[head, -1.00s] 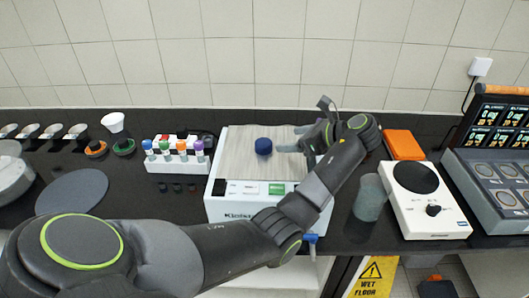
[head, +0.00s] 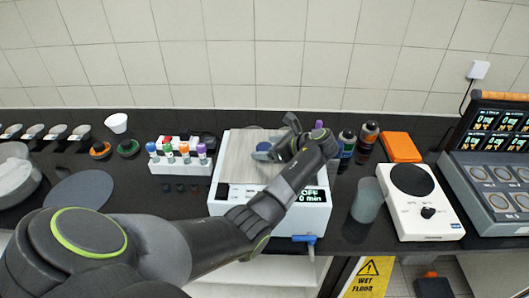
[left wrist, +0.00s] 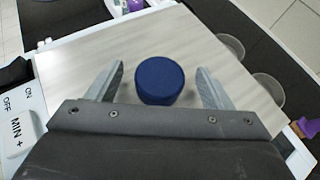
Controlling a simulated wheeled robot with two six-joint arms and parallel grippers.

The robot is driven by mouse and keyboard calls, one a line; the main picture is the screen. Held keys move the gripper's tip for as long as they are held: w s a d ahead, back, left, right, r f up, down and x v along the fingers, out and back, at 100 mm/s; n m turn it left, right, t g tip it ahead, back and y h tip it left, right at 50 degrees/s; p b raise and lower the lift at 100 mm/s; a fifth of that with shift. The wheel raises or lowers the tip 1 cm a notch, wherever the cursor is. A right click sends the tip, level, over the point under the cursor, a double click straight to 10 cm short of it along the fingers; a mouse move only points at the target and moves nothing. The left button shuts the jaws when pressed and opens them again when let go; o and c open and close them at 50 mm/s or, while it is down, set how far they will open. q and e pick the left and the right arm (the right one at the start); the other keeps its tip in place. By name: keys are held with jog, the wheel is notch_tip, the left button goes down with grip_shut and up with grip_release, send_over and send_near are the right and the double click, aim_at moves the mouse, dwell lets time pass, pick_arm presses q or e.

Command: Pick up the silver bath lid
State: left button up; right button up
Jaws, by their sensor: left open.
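The silver bath lid (head: 238,155) is a flat brushed-metal plate on top of the white bath (head: 225,205), with a round dark blue knob (left wrist: 160,81) in its middle. In the left wrist view the lid (left wrist: 90,62) lies flat and fills much of the picture. My left gripper (head: 268,152) is open over the lid, and its two fingers (left wrist: 161,88) stand on either side of the knob with a gap at each side. In the head view the knob is partly hidden behind the gripper. My right gripper is not in view.
A rack of colored tubes (head: 180,160) stands left of the bath. Dark bottles (head: 367,136), a frosted beaker (head: 367,200) and a white hotplate (head: 420,205) stand to the right. An orange box (head: 401,147) lies behind the hotplate.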

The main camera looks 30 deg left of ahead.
pick_arm(q)
jog(key=c, duration=1.3)
jog(key=shift+c, duration=0.3)
jog(key=shift+w+r, duration=0.1)
